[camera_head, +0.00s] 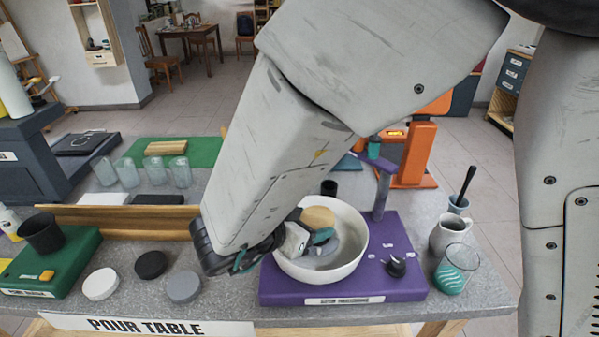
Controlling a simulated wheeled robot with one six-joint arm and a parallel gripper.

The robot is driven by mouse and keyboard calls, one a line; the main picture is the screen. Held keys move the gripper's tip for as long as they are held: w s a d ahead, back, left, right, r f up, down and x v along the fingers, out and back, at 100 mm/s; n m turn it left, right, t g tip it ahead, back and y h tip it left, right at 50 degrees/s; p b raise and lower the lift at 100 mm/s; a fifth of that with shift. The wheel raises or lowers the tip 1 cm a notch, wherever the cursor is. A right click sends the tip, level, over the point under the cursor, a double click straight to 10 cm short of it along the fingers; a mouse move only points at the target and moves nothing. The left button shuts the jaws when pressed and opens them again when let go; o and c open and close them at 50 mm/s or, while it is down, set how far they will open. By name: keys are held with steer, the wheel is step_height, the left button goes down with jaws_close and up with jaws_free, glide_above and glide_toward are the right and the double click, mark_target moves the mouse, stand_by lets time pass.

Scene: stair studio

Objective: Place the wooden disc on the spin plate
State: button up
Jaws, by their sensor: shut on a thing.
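My gripper (308,238) reaches down from the upper middle into the white bowl (353,262). It is shut on the wooden disc (318,217), a pale tan round piece that shows above the fingers. The disc is at the bowl's upper left, inside the rim as seen from here. The bowl stands on a purple base (412,287) with a dark knob (396,265). I cannot tell which part is the spin plate; a round grey surface shows inside the bowl. My arm and fingers hide the bowl's left side, and the disc's height above the bowl floor cannot be told.
White (101,284), black (151,265) and grey (183,287) discs lie on the table at left. A black cup (41,233) stands on a green base.

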steer(key=shift+w+d+f, duration=0.15)
steer(key=shift+w+d, duration=0.1)
steer(key=shift+d, duration=0.1)
step_height(320, 180, down, 3)
steer(key=shift+f, duration=0.15)
steer(key=o, duration=1)
